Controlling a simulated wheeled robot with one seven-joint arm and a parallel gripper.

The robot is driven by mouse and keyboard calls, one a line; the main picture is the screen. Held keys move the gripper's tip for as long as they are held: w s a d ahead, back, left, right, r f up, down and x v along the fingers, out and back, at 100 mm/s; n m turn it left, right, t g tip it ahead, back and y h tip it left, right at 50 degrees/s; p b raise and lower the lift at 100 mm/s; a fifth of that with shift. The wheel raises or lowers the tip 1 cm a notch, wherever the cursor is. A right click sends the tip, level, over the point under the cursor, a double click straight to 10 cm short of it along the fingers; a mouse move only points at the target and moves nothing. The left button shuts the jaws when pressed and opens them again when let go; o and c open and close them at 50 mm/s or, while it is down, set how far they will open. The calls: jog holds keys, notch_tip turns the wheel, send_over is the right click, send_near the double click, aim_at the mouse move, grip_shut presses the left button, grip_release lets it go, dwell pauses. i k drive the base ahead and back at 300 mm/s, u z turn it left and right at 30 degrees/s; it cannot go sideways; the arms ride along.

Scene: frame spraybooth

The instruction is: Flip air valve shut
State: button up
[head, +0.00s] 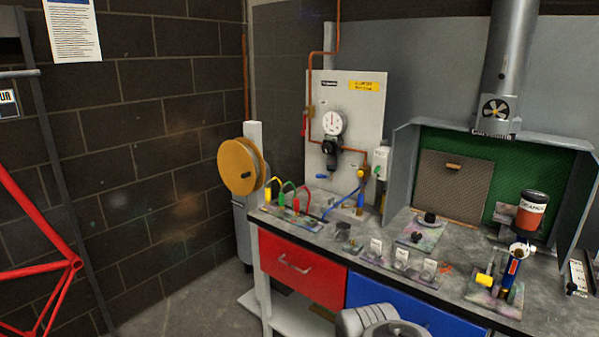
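A pale panel (372,110) on the back wall carries the air line. A copper pipe (309,82) runs down its left side. A small red lever (304,124), which looks like the air valve's handle, stands upright beside the pipe, roughly in line with it. A round white gauge (333,123) sits on a black regulator (331,153) to its right. A small blue handle (321,177) lies level near the panel's lower edge. Which handle belongs to the valve is not fully clear at this size. My gripper is not in view; only a grey part of my arm shows at the bottom.
A cluttered workbench (333,248) with a red drawer (300,268) stands below the panel. Several coloured hose loops (288,193) and a blue hose (342,204) are at its back left. A yellow reel (240,166) stands left. A spray booth (404,160) is at right.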

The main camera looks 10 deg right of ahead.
aim_at(302, 132)
jog(key=u, duration=0.35)
jog(key=i, duration=1.8)
jog(key=u, duration=0.6)
jog(key=i, duration=0.65)
jog(key=u, duration=0.1)
